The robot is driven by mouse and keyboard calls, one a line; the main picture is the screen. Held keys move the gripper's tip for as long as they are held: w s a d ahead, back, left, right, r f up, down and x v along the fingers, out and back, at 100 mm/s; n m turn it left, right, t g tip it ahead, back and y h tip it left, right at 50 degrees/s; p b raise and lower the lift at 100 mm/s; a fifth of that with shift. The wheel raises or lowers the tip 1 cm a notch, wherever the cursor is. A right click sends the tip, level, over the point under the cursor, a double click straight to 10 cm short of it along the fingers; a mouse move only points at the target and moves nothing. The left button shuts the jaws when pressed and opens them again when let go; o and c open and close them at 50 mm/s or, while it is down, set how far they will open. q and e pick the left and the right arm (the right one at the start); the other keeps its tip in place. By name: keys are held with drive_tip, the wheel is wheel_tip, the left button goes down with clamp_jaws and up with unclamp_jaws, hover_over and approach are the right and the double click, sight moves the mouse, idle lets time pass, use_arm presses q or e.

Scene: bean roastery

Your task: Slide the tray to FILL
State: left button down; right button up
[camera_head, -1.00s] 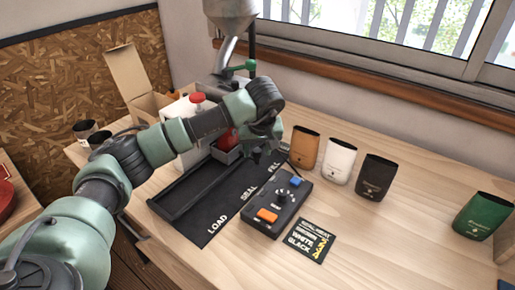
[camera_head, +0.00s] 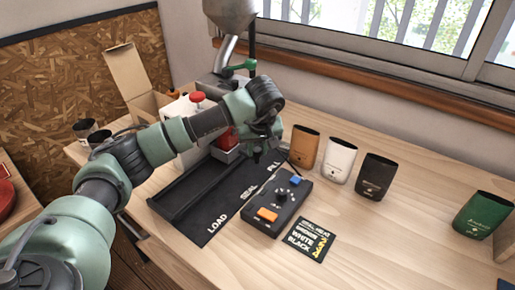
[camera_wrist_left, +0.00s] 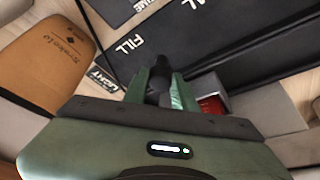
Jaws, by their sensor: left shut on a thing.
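The small grey tray (camera_head: 229,156) with something red in it stands at the far end of the black track mat (camera_head: 225,190), beside the FILL lettering. The mat reads LOAD, SEAL and FILL from front to back. My left gripper (camera_head: 259,152) is at the tray's right side, over the FILL end. In the left wrist view its fingers (camera_wrist_left: 160,88) are shut on a dark knob (camera_wrist_left: 157,75), and the tray (camera_wrist_left: 226,106) with its red content shows just to their right. My gripper and forearm hide part of the tray and the FILL lettering. My right gripper is not in view.
A black control box (camera_head: 277,208) with orange and blue buttons stands right of the mat, with a label card (camera_head: 311,240) before it. Orange (camera_head: 304,147), white (camera_head: 340,160), black (camera_head: 375,178) and green (camera_head: 482,215) pouches stand further right. A metal hopper (camera_head: 230,12) is behind.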

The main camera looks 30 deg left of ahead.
use_arm(q)
drive_tip(key=shift+w, duration=0.1)
idle(0.8)
drive_tip(key=shift+w+d+b, duration=0.15)
drive_tip(key=shift+w+b, duration=0.05)
drive_tip(key=shift+w, duration=0.7)
drive_tip(key=shift+w+d+b, duration=0.1)
drive_tip(key=shift+w+b, duration=0.05)
drive_tip(key=shift+w, duration=0.75)
drive_tip(key=shift+w+r, duration=0.1)
drive_tip(key=shift+w, duration=0.1)
drive_tip(key=c, duration=1.4)
unclamp_jaws()
drive_tip(key=shift+c, duration=0.2)
drive_tip(key=o, duration=0.3)
drive_tip(key=shift+w, duration=0.15)
